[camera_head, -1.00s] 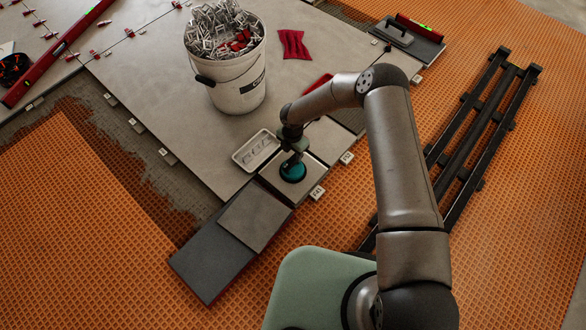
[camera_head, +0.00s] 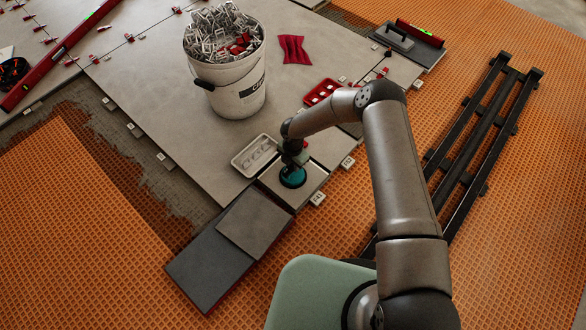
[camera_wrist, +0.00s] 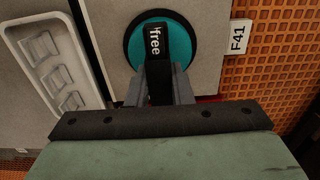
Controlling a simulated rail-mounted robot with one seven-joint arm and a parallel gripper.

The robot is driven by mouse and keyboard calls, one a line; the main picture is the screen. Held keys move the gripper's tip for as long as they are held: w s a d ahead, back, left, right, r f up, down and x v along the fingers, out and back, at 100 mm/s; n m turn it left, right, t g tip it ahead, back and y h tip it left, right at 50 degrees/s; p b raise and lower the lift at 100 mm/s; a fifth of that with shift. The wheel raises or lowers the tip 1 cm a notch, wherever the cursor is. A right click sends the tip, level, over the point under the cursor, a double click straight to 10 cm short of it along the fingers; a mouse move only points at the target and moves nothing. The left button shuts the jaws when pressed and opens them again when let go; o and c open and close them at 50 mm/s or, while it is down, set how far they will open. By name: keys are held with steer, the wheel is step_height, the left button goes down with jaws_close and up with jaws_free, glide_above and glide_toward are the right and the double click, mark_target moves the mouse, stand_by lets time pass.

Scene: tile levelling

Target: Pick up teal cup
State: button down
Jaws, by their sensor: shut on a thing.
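The teal cup (camera_head: 292,177) is a round teal suction disc with a dark rim and a black handle marked "free". It rests flat on, or just above, a small grey tile; I cannot tell if there is a gap. In the wrist view the teal cup (camera_wrist: 181,46) shows at the top centre, with the handle running down between my fingers. My gripper (camera_wrist: 159,88) is shut on that black handle, directly over the cup. In the head view my gripper (camera_head: 294,160) is small and partly hides the cup's handle.
A light tray (camera_head: 254,156) with metal clips lies just left of the cup. A white bucket (camera_head: 238,95) of clips stands behind. Dark and grey tiles (camera_head: 212,258) lie in front. A red tray (camera_head: 321,91) and black rail frame (camera_head: 480,140) are farther right.

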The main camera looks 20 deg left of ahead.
steer(key=shift+r+p, duration=0.3)
steer(key=shift+r, duration=0.25)
step_height(320, 180, up, 2)
steer(key=shift+r+p, duration=0.25)
steer(key=shift+p, duration=0.5)
steer(key=s+d+r+p, duration=0.5)
steer(key=s+d+r, duration=0.3)
steer(key=s+r, duration=0.25)
step_height(320, 180, up, 6)
steer(key=p, duration=0.5)
steer(key=shift+s+d+p, duration=0.2)
steer(key=shift+s+p, duration=0.1)
steer(key=shift+p, duration=0.05)
